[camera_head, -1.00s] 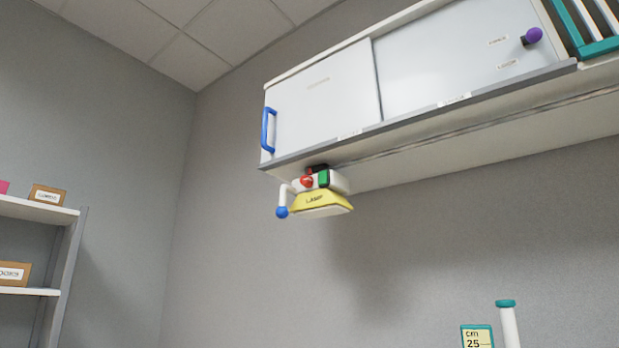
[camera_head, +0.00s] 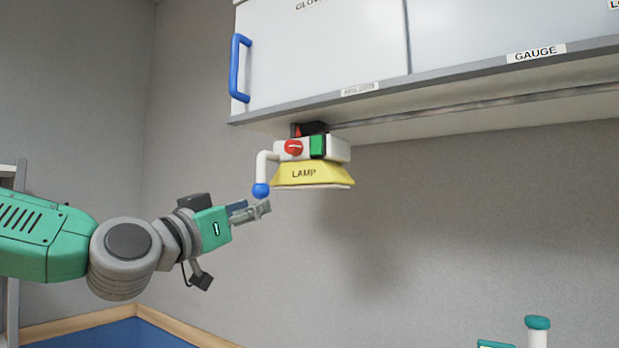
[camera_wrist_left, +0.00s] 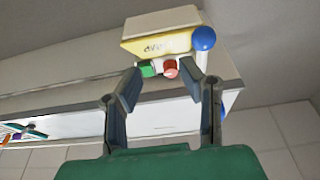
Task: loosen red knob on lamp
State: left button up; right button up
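The lamp hangs under the cabinet, with a yellow shade (camera_head: 320,175) and white body. Its round red knob (camera_head: 293,147) is on the front of the body, left of a green switch (camera_head: 317,146). A white bent arm with a blue ball (camera_head: 261,190) hangs at the lamp's left. My left gripper (camera_head: 262,208) is just below the blue ball; I cannot tell whether they touch. In the left wrist view, which shows the lamp upside down, the gripper (camera_wrist_left: 164,78) is open and empty, with the red knob (camera_wrist_left: 171,68) beyond its fingertips. My right gripper is out of view.
The wall cabinet with a blue handle (camera_head: 236,66) and grey lower edge (camera_head: 430,88) is above the lamp. A teal-capped white post (camera_head: 537,330) stands at the lower right. The space below the lamp is clear in front of the grey wall.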

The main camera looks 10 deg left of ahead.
pick_arm(q)
jog(key=t, duration=0.1)
send_near(289, 148)
jog(key=s+a+f, duration=0.2)
jog(key=s, duration=0.1)
jog(key=p+x, duration=0.1)
jog(key=x, duration=0.3)
jog(key=p+x, duration=0.2)
jog(key=x, duration=0.2)
jog(key=d+p+x, duration=0.1)
jog(key=p+x, duration=0.1)
jog(key=x, duration=0.2)
jog(key=shift+d+r, duration=0.1)
jog(key=shift+r, duration=0.3)
jog(key=shift+w+r, duration=0.15)
jog(key=shift+w, duration=0.15)
jog(key=shift+w+a+p, duration=0.25)
jog(key=shift+a+p, duration=0.05)
jog(key=shift+p, duration=0.05)
jog(key=shift+d, duration=0.35)
jog(key=shift+c, duration=0.5)
jog(key=shift+d+r, duration=0.1)
grip_shut()
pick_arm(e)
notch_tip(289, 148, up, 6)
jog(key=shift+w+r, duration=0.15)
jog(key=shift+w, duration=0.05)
